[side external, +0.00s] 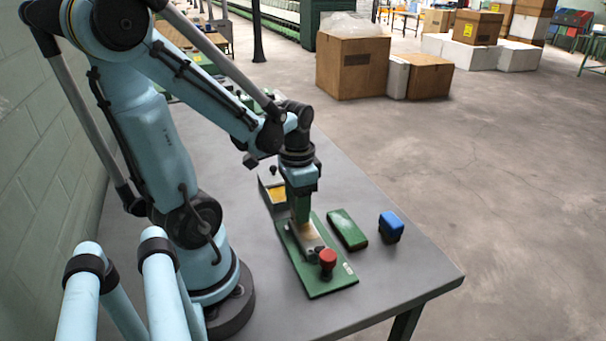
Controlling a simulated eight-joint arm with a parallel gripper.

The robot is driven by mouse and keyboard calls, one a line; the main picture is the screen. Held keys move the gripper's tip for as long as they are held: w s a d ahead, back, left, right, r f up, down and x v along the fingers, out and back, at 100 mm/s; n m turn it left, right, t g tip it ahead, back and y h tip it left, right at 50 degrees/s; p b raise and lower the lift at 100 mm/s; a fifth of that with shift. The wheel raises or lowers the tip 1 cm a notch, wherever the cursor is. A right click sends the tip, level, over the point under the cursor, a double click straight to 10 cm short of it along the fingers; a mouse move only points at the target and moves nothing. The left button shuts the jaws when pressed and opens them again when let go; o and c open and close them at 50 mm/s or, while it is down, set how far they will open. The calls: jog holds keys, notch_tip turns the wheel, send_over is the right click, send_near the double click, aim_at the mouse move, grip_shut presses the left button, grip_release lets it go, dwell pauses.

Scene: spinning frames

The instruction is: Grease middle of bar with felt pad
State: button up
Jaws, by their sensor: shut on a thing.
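My gripper (302,192) points down over the table and is shut on a green-backed block, which I take to be the felt pad (302,210). Its lower end meets or hovers just over the pale bar (310,240), near the bar's far half; I cannot tell whether they touch. The bar lies on a green base plate (335,283), with a red knob (327,257) at its near end. A dark open tray (266,202) with yellow grease (276,194) stands behind the plate, partly hidden by my gripper.
A green block (347,229) lies to the right of the plate. A blue-topped item (391,225) stands farther right. The grey table (415,275) is bare toward its right corner. Cardboard boxes (353,66) stand on the floor beyond.

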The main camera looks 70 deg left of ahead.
jog(key=d, duration=0.7)
jog(key=shift+d, duration=0.15)
notch_tip(320, 180, up, 8)
jog(key=shift+r, duration=0.2)
dwell(0.3)
jog(key=shift+s+f, duration=0.1)
dwell(0.6)
jog(key=shift+f, duration=3.45)
jog(key=shift+a+f, duration=0.45)
jog(key=shift+f, duration=0.3)
jog(key=shift+c, duration=0.5)
jog(key=shift+a, duration=3.4)
jog(key=shift+d, duration=3.8)
notch_tip(320, 180, up, 8)
jog(key=shift+r, duration=0.1)
